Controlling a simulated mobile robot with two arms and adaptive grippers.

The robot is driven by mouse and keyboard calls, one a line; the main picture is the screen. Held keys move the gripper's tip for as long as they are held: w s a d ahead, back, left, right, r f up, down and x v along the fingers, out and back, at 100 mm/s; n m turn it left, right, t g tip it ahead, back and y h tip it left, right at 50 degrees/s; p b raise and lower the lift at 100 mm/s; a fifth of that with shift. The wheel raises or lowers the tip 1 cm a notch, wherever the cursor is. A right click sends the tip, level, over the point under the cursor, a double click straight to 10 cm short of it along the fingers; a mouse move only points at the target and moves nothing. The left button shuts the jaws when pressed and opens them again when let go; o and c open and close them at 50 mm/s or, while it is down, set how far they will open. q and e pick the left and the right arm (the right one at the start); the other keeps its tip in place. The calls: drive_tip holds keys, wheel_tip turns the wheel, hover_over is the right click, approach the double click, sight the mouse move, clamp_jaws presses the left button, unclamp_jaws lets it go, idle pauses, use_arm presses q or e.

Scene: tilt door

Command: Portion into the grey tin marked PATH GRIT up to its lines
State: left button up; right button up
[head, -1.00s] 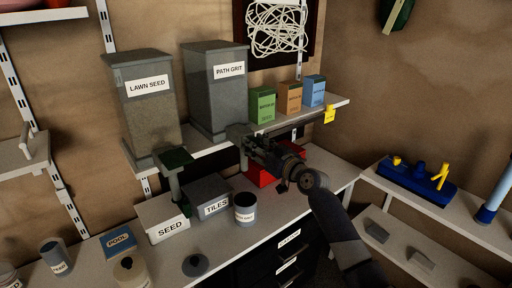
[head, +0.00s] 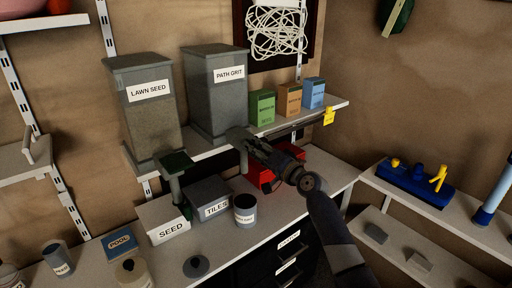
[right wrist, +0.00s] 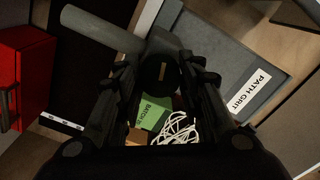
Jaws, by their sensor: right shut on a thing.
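The grey PATH GRIT dispenser (head: 218,105) stands on the upper shelf, and its label (right wrist: 248,92) shows in the right wrist view. Its grey spout (head: 244,160) hangs at the shelf's front edge and also shows in the right wrist view (right wrist: 102,30). The grey tin (head: 245,208) stands open on the bench below, near the spout's line; its label is too small to read surely. Its inside looks dark, and its lines and fill cannot be made out. My right gripper (head: 252,146) is shut on a dark part (right wrist: 160,72) at the spout. My left gripper is out of view.
The LAWN SEED dispenser (head: 145,105) stands to the left. The SEED box (head: 162,218) and TILES box (head: 210,200) sit left of the tin. A red bin (head: 262,178) is behind my right gripper. Small cartons (head: 289,99) line the shelf. A round lid (head: 197,266) lies in front.

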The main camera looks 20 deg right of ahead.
drive_tip(key=shift+m+p, duration=0.45)
drive_tip(key=shift+m, duration=1.05)
drive_tip(key=o, duration=1.1)
drive_tip(key=shift+c, duration=0.2)
drive_tip(key=v, duration=1.2)
